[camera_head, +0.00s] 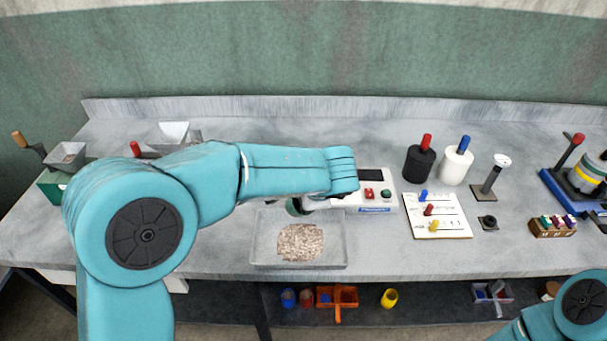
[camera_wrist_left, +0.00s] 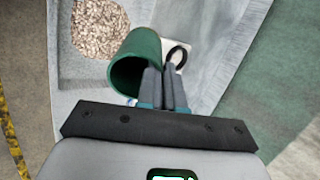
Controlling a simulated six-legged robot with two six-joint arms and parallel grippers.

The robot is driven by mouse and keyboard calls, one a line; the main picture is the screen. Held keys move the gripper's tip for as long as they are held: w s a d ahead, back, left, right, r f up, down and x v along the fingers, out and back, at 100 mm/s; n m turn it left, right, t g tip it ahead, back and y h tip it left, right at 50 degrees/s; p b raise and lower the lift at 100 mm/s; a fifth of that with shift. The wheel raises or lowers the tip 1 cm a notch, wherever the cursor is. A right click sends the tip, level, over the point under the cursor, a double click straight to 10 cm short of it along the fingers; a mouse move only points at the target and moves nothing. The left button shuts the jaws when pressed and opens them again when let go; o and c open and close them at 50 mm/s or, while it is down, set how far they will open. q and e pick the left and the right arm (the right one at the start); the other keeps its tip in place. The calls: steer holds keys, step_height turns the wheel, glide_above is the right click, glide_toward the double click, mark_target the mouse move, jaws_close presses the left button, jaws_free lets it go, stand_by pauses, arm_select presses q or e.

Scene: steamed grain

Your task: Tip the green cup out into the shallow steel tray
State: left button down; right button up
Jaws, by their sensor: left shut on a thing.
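The green cup (camera_head: 293,207) is mostly hidden behind my left arm in the head view. In the left wrist view the green cup (camera_wrist_left: 146,50) lies tilted on its side, and its dark interior shows no grain. The grain also shows in the left wrist view (camera_wrist_left: 98,28). My right gripper is out of view.
Further right are a card with colored pegs (camera_head: 455,228), a black bottle (camera_head: 418,165) and a white bottle (camera_head: 456,168). The bench front edge is close below the tray.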

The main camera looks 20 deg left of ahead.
arm_select(q)
steer(key=shift+r, duration=0.1)
steer(key=r+g+h+p, duration=0.1)
steer(key=g+p, duration=0.1)
steer(key=p, duration=0.5)
steer(key=shift+h, duration=0.3)
steer(key=shift+a+f+g+h, duration=0.1)
steer(key=shift+f+g+h, duration=0.2)
steer(key=shift+f, duration=0.05)
steer(key=shift+r+g+h, duration=0.15)
steer(key=shift+g+h, duration=0.55)
steer(key=shift+g, duration=0.2)
steer(key=shift+w+r+g+h, duration=0.1)
steer(key=shift+g+h, duration=0.4)
steer(key=shift+g, duration=0.2)
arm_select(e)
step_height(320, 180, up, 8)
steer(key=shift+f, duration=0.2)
arm_select(q)
steer(key=shift+s+r, duration=0.1)
steer(key=shift+s, duration=0.1)
